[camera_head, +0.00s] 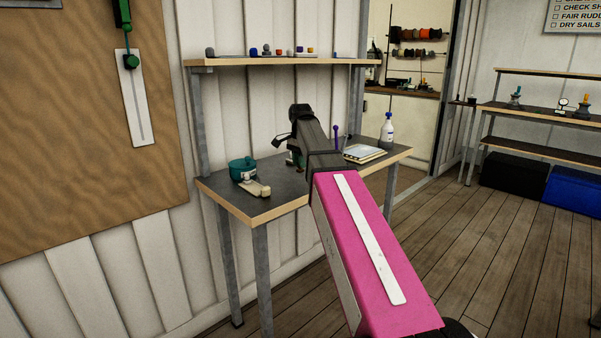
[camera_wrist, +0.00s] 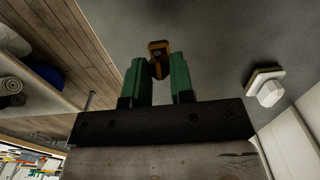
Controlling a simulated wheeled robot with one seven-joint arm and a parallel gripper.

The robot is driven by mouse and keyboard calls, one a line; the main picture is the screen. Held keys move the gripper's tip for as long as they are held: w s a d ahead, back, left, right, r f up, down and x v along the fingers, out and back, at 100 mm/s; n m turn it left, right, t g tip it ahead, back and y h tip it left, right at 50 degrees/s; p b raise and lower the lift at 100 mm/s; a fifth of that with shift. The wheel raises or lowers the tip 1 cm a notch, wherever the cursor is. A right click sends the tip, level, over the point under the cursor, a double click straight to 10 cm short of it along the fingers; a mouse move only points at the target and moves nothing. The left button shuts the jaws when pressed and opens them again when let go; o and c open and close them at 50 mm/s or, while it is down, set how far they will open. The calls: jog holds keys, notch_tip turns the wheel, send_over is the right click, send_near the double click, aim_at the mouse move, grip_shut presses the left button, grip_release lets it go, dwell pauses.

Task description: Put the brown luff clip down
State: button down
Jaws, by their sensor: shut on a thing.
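The brown luff clip (camera_wrist: 158,50) shows in the wrist view between the tips of my gripper's green fingers (camera_wrist: 157,68). My gripper is shut on it. The clip is set against the dark grey top of the workbench (camera_head: 222,186), which also fills much of the wrist view (camera_wrist: 215,45). I cannot tell whether the clip touches the bench top or hangs above it.
A teal round thing (camera_head: 241,169) and a cream block (camera_head: 256,188) lie at the bench's left. A notebook (camera_head: 364,153) and a white bottle (camera_head: 387,131) are at the right. A shelf (camera_head: 280,61) with small items hangs above. The bench's front left looks clear.

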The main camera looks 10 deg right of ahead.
aim_at(301, 172)
jog(key=shift+f, duration=2.05)
jog(key=shift+f, duration=0.1)
jog(key=c, duration=1)
grip_release()
notch_tip(301, 172, up, 12)
jog(key=shift+r, duration=0.1)
